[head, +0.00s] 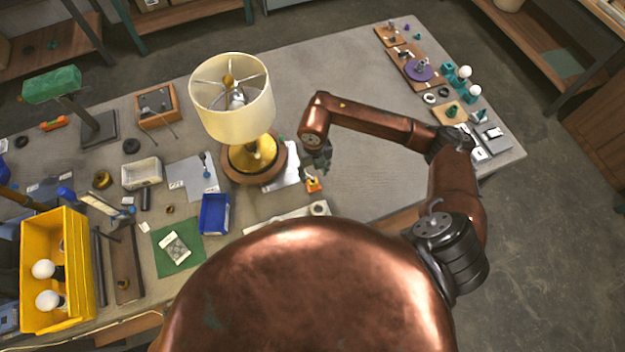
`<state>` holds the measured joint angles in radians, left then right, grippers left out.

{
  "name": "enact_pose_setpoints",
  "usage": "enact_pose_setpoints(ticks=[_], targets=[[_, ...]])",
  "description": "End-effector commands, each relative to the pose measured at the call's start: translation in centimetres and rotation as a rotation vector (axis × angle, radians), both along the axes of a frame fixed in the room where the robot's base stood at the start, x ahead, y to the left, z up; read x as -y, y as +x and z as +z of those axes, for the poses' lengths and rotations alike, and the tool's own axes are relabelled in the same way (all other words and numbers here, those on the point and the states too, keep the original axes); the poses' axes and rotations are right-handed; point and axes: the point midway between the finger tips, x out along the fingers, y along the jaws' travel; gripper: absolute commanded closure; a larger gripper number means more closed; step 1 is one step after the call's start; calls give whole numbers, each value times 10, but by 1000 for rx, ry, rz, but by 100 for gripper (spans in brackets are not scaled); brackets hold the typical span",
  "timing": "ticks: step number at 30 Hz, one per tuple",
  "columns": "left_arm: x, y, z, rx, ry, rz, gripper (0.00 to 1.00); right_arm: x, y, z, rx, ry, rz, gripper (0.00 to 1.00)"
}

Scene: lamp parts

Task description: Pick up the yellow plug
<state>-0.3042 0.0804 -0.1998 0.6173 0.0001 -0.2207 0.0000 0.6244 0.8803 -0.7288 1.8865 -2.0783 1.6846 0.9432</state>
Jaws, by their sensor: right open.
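The yellow plug (313,185), a small yellow-orange piece, lies on the table just right of the lamp's base, beside a white sheet. My right gripper (319,166) is open, pointing down just above and behind the plug in the picture. The fingers are small and dark here, and I cannot tell whether they touch the plug. My left gripper is not in view.
The table lamp (232,100) with its cream shade stands close left of my right gripper. A blue bin (214,214) and a yellow crate (28,272) with bulbs are to the left. The table (370,170) is mostly clear right of the plug.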

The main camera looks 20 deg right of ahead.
Motion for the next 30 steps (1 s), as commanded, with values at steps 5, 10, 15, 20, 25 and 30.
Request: enact_pose_setpoints(ticks=[5,10,15,20,25,30], targets=[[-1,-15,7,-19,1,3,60,-3,-1,-25,-6,1,-1,56],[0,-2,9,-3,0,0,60,-2,0,-45,-2,1,-1,56],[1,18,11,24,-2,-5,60,-2,0,-49,-1,1,-1,56],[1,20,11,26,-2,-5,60,-2,0,-49,-1,1,0,60],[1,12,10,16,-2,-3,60,-2,0,-48,-1,1,0,72],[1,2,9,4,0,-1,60,-2,0,-48,-1,1,0,83]])
